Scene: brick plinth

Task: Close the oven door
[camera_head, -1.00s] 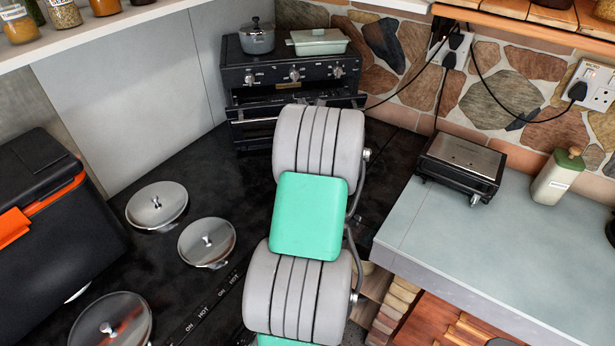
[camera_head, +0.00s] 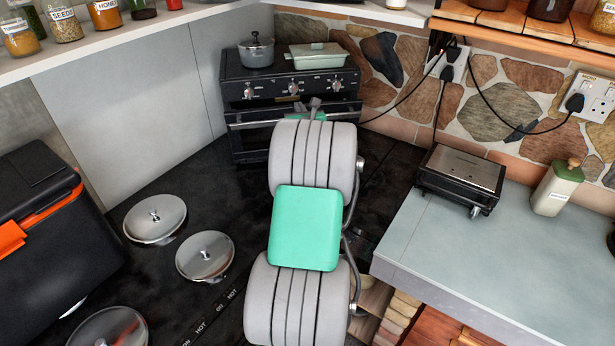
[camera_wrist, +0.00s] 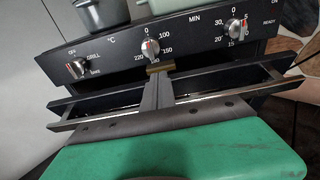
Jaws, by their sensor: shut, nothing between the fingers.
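The black oven (camera_head: 262,83) stands at the back of the dark counter, with a row of knobs along its top panel. Its door (camera_head: 250,140) is upright and close to the oven front, with a long bar handle (camera_wrist: 210,100) across its top. My gripper (camera_head: 315,103) is shut and empty at the top middle of the door. In the wrist view its fingers (camera_wrist: 157,88) reach over the handle bar, with the tips just below the middle knob. My arm hides part of the door in the head view.
A grey pot (camera_head: 257,52) and a pale green dish (camera_head: 318,58) sit on the oven. Round metal lids (camera_head: 205,257) lie on the counter at left. A toaster-like appliance (camera_head: 462,178) stands on the grey worktop at right.

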